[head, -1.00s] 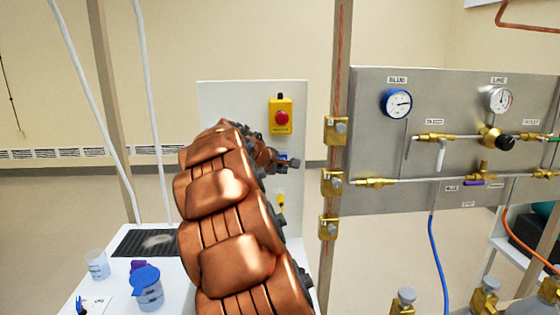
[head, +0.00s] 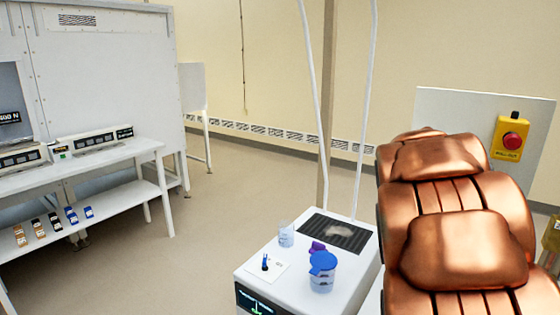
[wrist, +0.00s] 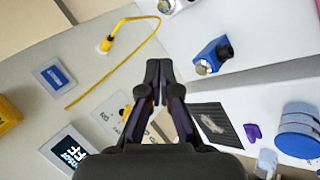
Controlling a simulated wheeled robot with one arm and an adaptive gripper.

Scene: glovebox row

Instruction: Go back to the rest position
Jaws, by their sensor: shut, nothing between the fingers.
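My gripper (wrist: 160,72) shows in the wrist view with its dark fingers together and nothing between them. It hangs over a white surface, apart from the things below. In the head view my copper-coloured arm fills the right side, and the gripper is hidden there.
A white bench (head: 262,288) holds a blue-lidded jar (head: 321,272), a small clear cup (head: 286,236) and a dark grille (head: 338,231). A red emergency button (head: 512,141) is on a panel behind my arm. A white table (head: 110,155) stands left; the floor (head: 215,225) between is clear.

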